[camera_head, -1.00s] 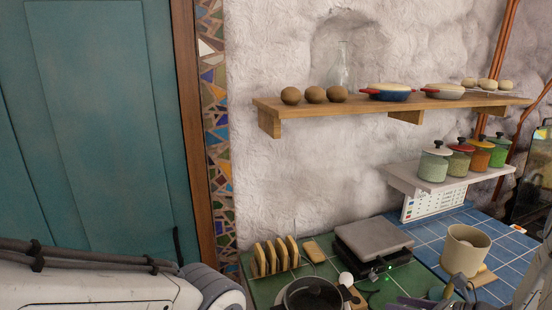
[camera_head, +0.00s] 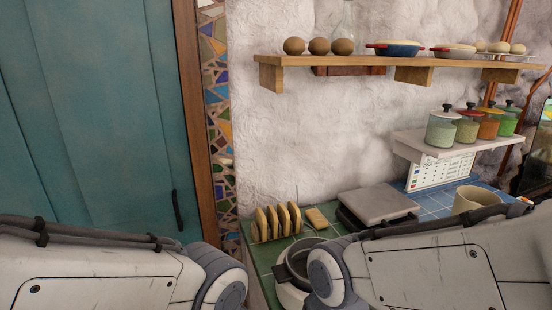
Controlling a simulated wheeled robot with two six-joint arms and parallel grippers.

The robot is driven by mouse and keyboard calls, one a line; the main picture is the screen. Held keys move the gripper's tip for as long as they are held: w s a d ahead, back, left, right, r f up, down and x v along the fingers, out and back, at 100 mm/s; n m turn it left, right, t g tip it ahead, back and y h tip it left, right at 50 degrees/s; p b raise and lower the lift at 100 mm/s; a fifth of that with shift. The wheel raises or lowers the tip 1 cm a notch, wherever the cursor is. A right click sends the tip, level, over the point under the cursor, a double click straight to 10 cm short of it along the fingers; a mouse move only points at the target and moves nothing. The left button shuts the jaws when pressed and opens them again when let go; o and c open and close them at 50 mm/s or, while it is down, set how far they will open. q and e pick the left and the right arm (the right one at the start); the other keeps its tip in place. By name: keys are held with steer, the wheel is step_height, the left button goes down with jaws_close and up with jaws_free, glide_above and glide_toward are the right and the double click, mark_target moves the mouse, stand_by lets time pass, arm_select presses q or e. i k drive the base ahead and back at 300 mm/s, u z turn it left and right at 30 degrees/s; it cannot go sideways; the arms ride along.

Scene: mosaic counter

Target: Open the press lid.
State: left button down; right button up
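The press (camera_head: 379,204) sits on the counter, right of the toast rack. Its flat grey lid looks shut, lying level over a dark base. My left arm fills the lower left, in front of the teal door. Neither gripper shows in this view.
A toast rack with slices (camera_head: 277,221) and a small bread piece (camera_head: 316,218) stand left of the press. A dark-rimmed pot (camera_head: 291,270) is at the front. A beige pot (camera_head: 476,198) stands right. Shelves (camera_head: 400,63) with eggs, dishes and jars hang above.

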mark_target(381, 204)
steer(key=z, duration=0.8)
